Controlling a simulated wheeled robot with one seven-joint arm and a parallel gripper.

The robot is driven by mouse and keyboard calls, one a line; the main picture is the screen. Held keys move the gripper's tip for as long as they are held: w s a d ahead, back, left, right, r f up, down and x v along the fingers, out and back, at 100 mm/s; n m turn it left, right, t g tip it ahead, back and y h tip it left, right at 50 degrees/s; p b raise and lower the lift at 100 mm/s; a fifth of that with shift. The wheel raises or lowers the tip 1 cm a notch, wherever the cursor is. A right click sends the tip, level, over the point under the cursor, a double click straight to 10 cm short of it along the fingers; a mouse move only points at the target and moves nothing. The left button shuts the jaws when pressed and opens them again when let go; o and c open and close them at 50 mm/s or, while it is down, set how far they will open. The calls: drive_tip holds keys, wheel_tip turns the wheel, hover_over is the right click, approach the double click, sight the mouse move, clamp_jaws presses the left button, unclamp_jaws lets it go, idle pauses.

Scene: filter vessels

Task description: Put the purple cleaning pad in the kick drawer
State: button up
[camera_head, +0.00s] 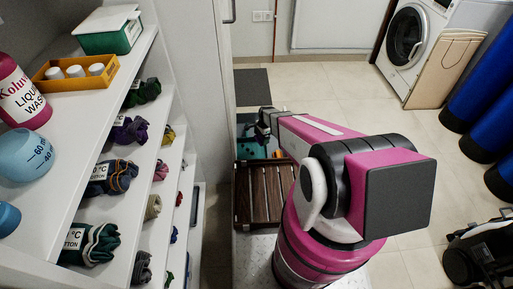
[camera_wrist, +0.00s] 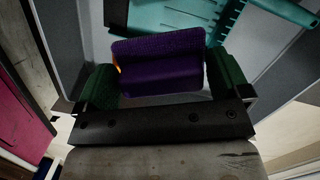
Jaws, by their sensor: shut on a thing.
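The purple cleaning pad (camera_wrist: 160,65) is held between the green fingertips of my gripper (camera_wrist: 165,82) in the wrist view. My gripper is shut on it. Behind the pad is an open grey-walled drawer or bin (camera_wrist: 268,60) with a teal slotted item (camera_wrist: 255,20) in it. I cannot tell how far the pad is from its floor. In the head view my gripper (camera_head: 266,122) is at the far end of my arm, above a teal item (camera_head: 250,150). The pad is not clearly seen there.
A dark slatted wooden stool or rack (camera_head: 262,195) stands nearer than the teal item. White shelves (camera_head: 98,165) with rolled cloths line the left side. A washing machine (camera_head: 410,35) and blue rolls (camera_head: 485,90) are at the right. The tiled floor (camera_head: 350,95) between is clear.

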drive_tip(key=shift+a+f, duration=0.1)
drive_tip(key=shift+f, duration=1.1)
hover_over(274, 146)
drive_tip(key=f, duration=0.6)
drive_tip(key=shift+w+f, duration=0.3)
drive_tip(key=shift+f, duration=2.1)
drive_tip(key=shift+f, duration=0.1)
drive_tip(key=o, duration=0.5)
drive_tip(key=shift+c, duration=0.2)
